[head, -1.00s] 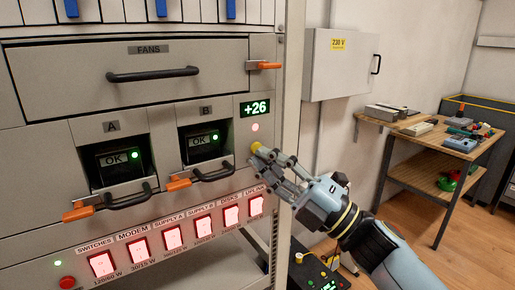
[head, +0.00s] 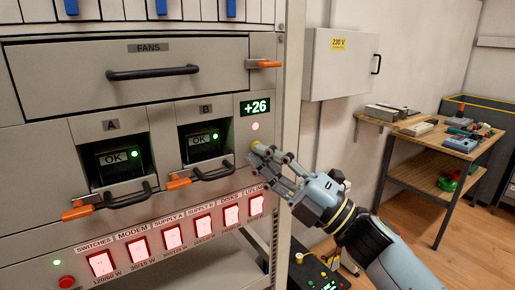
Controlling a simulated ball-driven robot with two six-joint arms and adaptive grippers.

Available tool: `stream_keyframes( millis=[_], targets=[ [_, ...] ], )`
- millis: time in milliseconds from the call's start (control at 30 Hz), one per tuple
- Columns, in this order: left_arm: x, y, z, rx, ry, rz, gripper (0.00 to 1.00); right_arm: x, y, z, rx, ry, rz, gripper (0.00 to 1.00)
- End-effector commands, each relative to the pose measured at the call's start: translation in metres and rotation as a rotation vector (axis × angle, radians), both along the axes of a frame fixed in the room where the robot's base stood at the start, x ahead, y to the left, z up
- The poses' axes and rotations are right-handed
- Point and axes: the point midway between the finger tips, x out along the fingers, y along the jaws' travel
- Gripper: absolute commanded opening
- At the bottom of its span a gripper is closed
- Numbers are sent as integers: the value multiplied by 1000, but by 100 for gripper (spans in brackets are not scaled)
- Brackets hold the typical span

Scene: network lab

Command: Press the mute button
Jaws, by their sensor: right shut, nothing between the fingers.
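A small yellow button (head: 256,145) sits on the rack's front panel, below the +26 display (head: 255,107) and a small pinkish-red light (head: 255,126). I can read no mute label; the yellow button is the likely one. My right gripper (head: 255,154) is shut and empty. My left gripper is not in view.
Handles of bays A (head: 127,198) and B (head: 213,175) stick out left of my right gripper. Lit red switches (head: 231,216) line the panel below. A red button (head: 67,282) is at lower left. A wall box (head: 340,65) and a wooden bench (head: 430,180) are to the right.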

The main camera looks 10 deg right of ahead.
Motion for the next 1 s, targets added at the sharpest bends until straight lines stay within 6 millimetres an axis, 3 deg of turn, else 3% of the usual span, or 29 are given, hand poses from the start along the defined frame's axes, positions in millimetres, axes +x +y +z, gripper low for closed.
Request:
stream_keyframes(
  millis=[1000],
  targets=[
    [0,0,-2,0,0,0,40,7,3,0,1,1,0,0]
  ],
)
